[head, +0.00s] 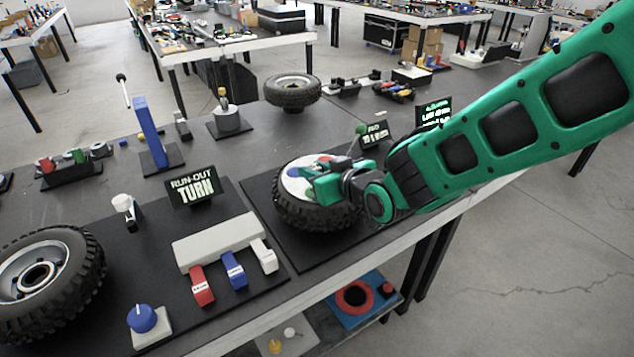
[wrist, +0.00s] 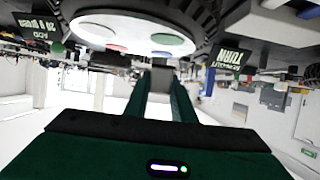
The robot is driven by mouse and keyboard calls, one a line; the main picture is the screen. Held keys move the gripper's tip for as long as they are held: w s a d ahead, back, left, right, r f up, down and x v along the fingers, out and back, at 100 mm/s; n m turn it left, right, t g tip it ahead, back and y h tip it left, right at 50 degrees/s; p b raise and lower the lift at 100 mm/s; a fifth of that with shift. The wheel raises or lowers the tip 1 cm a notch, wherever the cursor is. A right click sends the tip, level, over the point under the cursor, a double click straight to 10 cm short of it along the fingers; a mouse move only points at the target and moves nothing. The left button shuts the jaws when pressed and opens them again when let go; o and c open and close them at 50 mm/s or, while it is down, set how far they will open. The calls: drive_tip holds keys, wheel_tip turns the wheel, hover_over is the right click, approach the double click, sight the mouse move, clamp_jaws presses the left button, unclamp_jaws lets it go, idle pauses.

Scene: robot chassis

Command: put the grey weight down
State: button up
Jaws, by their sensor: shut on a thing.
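My gripper (head: 318,186) is over the tyred wheel (head: 305,216) on the right-hand black mat, close to its white disc (head: 290,184) with coloured spots. The disc (wrist: 125,36) with red, green and blue spots is just beyond the tips. I cannot tell whether the grey piece touches the wheel. In the head view, my gripper hides the piece.
A RUN-OUT TURN sign (head: 192,188), a grey block with red, blue and white levers (head: 220,243), and a blue knob (head: 142,318) stand to the left. Another wheel (head: 45,285) is at front left. A small sign (head: 374,134) stands behind the wheel.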

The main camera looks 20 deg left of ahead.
drive_tip(key=shift+f, duration=1.75)
drive_tip(key=o, duration=1)
drive_tip(key=shift+s+d+r, duration=0.2)
drive_tip(key=shift+d, duration=0.1)
drive_tip(key=v, duration=1.1)
drive_tip(key=shift+d, duration=0.1)
